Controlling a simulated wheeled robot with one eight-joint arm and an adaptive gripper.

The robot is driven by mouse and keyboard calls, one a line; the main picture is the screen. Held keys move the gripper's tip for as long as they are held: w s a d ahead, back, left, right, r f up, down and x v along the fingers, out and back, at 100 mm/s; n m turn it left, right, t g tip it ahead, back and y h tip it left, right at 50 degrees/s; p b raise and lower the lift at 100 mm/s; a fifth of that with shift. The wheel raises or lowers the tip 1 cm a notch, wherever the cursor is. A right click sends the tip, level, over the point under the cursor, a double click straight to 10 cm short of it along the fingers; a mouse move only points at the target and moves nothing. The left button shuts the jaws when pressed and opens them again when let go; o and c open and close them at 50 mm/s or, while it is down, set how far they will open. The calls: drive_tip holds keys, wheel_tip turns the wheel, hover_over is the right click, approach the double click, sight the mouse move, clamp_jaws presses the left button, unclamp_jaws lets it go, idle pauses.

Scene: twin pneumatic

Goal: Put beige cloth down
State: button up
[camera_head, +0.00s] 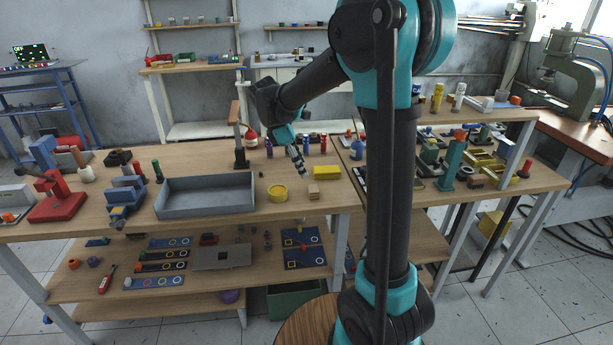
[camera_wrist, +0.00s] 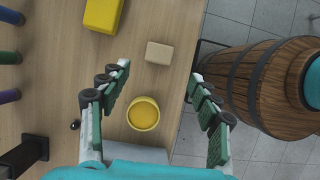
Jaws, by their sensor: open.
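The beige cloth (camera_head: 313,191) looks like a small folded, block-like piece. It lies on the wooden workbench (camera_head: 240,160) near its front edge. In the wrist view the cloth (camera_wrist: 159,53) lies just beyond the fingertips, apart from them. My gripper (camera_head: 300,170) is above the bench, a little behind and left of the cloth in the head view. In the wrist view my gripper (camera_wrist: 158,76) has its two fingers spread wide, with nothing held between them.
A round yellow container (camera_head: 278,192) stands left of the cloth; in the wrist view it (camera_wrist: 143,114) appears between the fingers. A yellow block (camera_head: 326,172) lies behind the cloth. A grey tray (camera_head: 206,211) is further left. A wooden barrel (camera_wrist: 262,88) stands beyond the bench edge.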

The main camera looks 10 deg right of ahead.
drive_tip(key=s+d+f+m+t+y, duration=0.1)
drive_tip(key=s+d+f+m, duration=0.1)
drive_tip(key=s+f+m, duration=0.2)
drive_tip(key=s+d+f+m+t+y, duration=0.1)
drive_tip(key=s+d+f+m+y, duration=0.1)
drive_tip(key=s+m, duration=0.6)
drive_tip(key=s+d+f+m+t+y, duration=0.1)
drive_tip(key=s+d+f+m, duration=0.3)
drive_tip(key=s, duration=0.6)
wheel_tip(320, 180, down, 2)
drive_tip(key=shift+f+m+t+y, duration=0.1)
drive_tip(key=shift+m+t+y, duration=0.2)
drive_tip(key=shift+m+t, duration=0.5)
drive_tip(key=shift+o, duration=0.5)
drive_tip(key=shift+d, duration=0.1)
